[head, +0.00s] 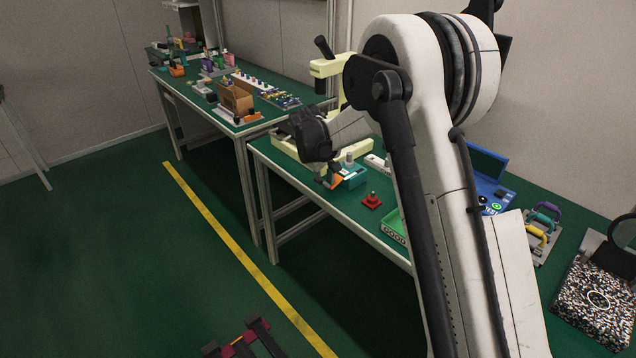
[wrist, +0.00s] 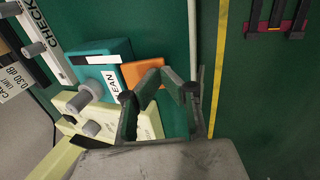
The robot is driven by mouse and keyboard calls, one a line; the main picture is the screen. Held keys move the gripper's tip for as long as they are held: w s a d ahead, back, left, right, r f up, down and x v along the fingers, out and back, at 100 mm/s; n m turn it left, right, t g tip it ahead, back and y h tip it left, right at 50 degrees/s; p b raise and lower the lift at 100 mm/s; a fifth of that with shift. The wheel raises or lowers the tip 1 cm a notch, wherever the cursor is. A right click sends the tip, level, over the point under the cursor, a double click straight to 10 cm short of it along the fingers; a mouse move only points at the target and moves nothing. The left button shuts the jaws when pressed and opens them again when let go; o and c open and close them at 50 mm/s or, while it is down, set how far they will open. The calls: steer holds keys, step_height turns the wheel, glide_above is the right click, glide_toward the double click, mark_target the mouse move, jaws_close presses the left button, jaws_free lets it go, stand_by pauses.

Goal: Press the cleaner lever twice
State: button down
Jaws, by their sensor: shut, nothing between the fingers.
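The cleaner is a teal box labelled CLEAN (wrist: 92,55) with an orange lever (wrist: 141,76) sticking out from its side. In the head view the teal box (head: 354,177) sits near the front edge of the green bench, with the orange lever (head: 335,182) toward the edge. My gripper (wrist: 162,76) is shut and empty. Its fingertips overlap the lever's right end in the wrist view; I cannot tell whether they touch it. In the head view my gripper (head: 326,170) is just above the lever and partly hides it.
A red fixture (head: 371,201) and a green GOOD tray (head: 394,227) stand right of the cleaner. A cream stand (head: 328,68) rises behind my gripper. A cream block with grey knobs (wrist: 85,102) is close by. The aisle is free up to the yellow floor line (head: 225,230).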

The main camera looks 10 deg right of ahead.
steer(key=shift+d+r, duration=0.1)
steer(key=shift+d, duration=0.05)
steer(key=shift+r+p, duration=0.3)
steer(key=shift+r, duration=0.5)
steer(key=shift+r, duration=0.3)
step_height(320, 180, up, 13)
steer(key=p, duration=0.2)
steer(key=shift+s+a+r+p, duration=0.15)
steer(key=shift+a+p, duration=0.2)
steer(key=shift+s, duration=0.1)
